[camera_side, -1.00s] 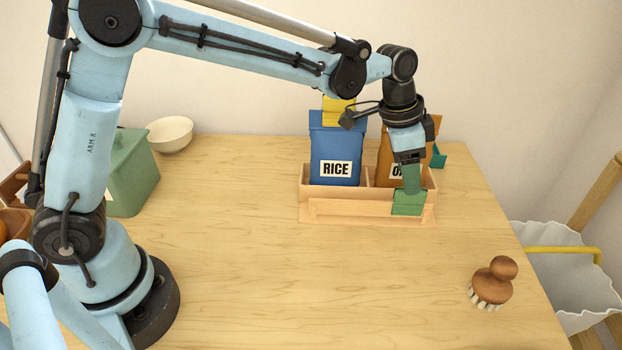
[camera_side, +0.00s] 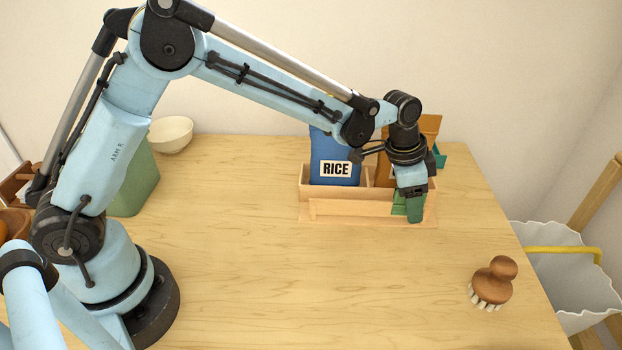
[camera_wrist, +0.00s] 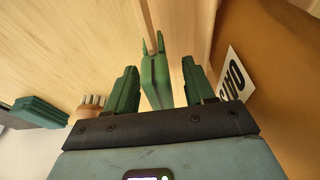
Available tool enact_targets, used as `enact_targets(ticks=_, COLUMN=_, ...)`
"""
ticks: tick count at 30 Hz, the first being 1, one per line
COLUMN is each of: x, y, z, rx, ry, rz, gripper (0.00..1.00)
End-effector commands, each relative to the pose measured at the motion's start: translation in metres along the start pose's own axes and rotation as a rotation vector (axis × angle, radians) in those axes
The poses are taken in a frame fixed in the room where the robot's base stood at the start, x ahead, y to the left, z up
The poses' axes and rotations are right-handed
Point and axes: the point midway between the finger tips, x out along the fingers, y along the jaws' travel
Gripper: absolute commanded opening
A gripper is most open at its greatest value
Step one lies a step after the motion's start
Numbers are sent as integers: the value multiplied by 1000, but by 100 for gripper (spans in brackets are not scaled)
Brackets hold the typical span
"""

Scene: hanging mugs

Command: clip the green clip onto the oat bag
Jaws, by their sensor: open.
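The green clip (camera_side: 399,204) sits at the front wall of the wooden tray, below the oat bag. In the wrist view the clip (camera_wrist: 156,78) stands upright between my two green fingers, with a visible space on each side. My gripper (camera_side: 408,206) is open and low around the clip; in the wrist view its fingers (camera_wrist: 160,86) flank it. The brown oat bag (camera_side: 430,124) stands in the tray's right compartment, mostly hidden behind my wrist. Its label (camera_wrist: 233,76) shows partly at the right of the wrist view.
The wooden tray (camera_side: 335,210) also holds the blue rice bag (camera_side: 322,160) on the left. A teal piece (camera_side: 439,158) shows behind the oat bag. A brush (camera_side: 493,281) lies at the front right. A white bowl (camera_side: 171,134) and green canister (camera_side: 137,185) stand left. The middle table is clear.

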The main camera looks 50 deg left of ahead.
Motion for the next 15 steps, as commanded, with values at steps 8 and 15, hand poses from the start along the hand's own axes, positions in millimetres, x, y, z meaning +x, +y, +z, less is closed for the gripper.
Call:
enact_targets(ticks=8, x=0, y=0, z=0, rx=0, ry=0, rz=0, gripper=14)
enact_targets(ticks=15, x=-3, y=0, z=-1, rx=0, ry=0, rz=0, gripper=0)
